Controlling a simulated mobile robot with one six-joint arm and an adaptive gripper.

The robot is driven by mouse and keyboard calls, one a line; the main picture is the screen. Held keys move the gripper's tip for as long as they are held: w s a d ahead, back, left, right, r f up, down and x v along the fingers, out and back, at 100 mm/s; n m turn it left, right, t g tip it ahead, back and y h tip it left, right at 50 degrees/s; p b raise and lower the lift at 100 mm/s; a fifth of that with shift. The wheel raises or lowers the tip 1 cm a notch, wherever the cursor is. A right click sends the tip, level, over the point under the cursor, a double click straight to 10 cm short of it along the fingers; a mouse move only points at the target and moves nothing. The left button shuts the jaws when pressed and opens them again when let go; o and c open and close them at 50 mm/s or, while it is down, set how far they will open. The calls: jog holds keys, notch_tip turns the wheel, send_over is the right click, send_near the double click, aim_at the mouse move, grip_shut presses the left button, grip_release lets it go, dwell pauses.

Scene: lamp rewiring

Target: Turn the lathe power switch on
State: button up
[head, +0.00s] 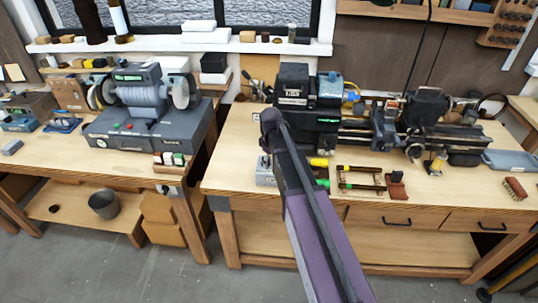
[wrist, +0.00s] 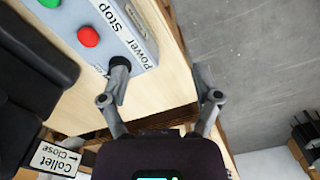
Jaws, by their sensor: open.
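In the wrist view, the grey lathe control box (wrist: 84,18) shows at the upper left, with a red button (wrist: 88,37), part of a green button and the labels "Stop" and "Power". A dark round power switch (wrist: 120,61) sits beside the "Power" label. My gripper (wrist: 160,75) is open and empty. Its left finger overlaps the switch's lower side; I cannot tell whether they touch. The right finger is over the bench edge and floor. In the head view, the lathe (head: 425,112) stands on the right bench, and part of the control box (head: 265,178) shows left of my arm. My gripper is hidden there.
A "Collet Close" label (wrist: 58,157) is on a dark part at the wrist view's lower left. A grinder (head: 145,105) stands on the left bench (head: 60,160). Floor is clear between the benches.

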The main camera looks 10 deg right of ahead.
jog(key=s+f+m+b, duration=0.4)
jog(key=s+f+b, duration=0.1)
jog(key=s, duration=0.5)
jog(key=s+f+m+b, duration=0.5)
jog(key=s+f, duration=0.1)
jog(key=s, duration=0.3)
jog(key=shift+s, duration=0.35)
jog(key=shift+a, duration=0.1)
dwell(1.0)
